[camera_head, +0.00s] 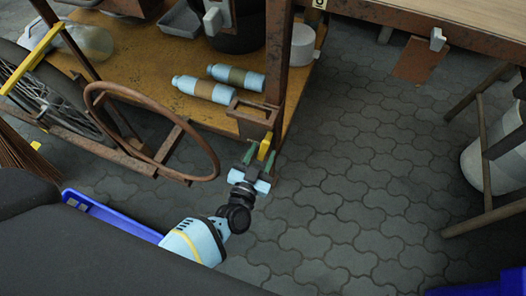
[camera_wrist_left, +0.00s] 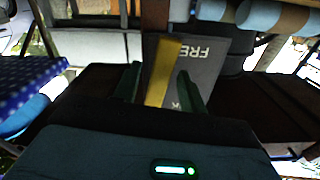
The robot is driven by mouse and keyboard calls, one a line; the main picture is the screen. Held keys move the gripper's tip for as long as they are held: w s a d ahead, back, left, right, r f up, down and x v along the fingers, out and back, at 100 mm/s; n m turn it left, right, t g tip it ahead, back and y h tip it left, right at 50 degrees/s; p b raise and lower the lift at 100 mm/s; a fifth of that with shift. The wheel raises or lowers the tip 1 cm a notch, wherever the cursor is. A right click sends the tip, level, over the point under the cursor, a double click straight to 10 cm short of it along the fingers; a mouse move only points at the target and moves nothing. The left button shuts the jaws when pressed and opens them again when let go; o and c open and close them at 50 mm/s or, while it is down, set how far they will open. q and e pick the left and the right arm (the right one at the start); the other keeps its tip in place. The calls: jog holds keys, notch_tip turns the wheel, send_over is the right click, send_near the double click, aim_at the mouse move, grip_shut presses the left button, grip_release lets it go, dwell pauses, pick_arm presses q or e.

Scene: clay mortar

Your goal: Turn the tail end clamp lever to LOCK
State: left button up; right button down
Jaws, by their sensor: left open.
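The yellow clamp lever (camera_head: 265,146) stands at the corner post of the rusty cart frame. In the left wrist view the lever (camera_wrist_left: 163,72) is tilted, its top leaning right. My left gripper (camera_head: 261,154) is open at the lever, with a green finger on either side. The left wrist view shows gaps between the lever and both fingers. Behind it is a dark plate (camera_wrist_left: 209,58) with pale letters reading "FRE" and, lower down, a "K"; the rest is hidden.
A rusty ring (camera_head: 150,178) and a spoked wheel (camera_head: 45,108) are left of the lever. Two pale blue bottles (camera_head: 236,77) lie on the cart's wooden deck (camera_head: 160,75). A workbench (camera_head: 470,30) is at upper right. The paved floor (camera_head: 350,180) between is clear.

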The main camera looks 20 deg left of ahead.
pick_arm(q)
jog(key=shift+w, duration=0.55)
grip_shut()
